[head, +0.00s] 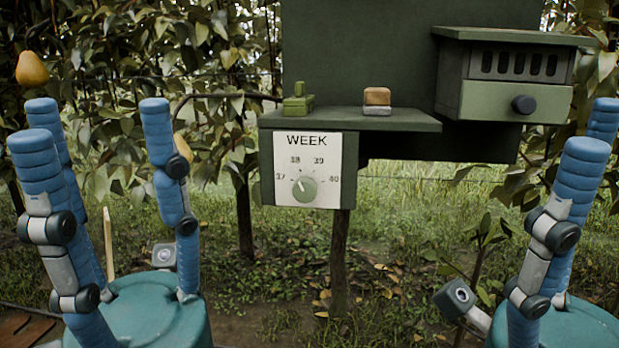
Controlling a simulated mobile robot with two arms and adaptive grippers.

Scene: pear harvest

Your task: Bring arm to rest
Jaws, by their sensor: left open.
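My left gripper (92,122) stands upright at the left side of the head view. Its blue segmented fingers are spread apart, with nothing between them, above a teal palm at the bottom edge. My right gripper (594,128) is at the lower right, fingers up, cut off by the right and bottom edges. Nothing shows in the part of it in view. How far its fingers are spread cannot be told.
A dark green panel (360,60) carries a shelf (345,121), a drawer box (515,98) and a WEEK dial (304,188) pointing up-left. A green item (298,104) and a brown-topped block (377,97) stand on the shelf. A pear (32,69) hangs upper left. Grass lies between the grippers.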

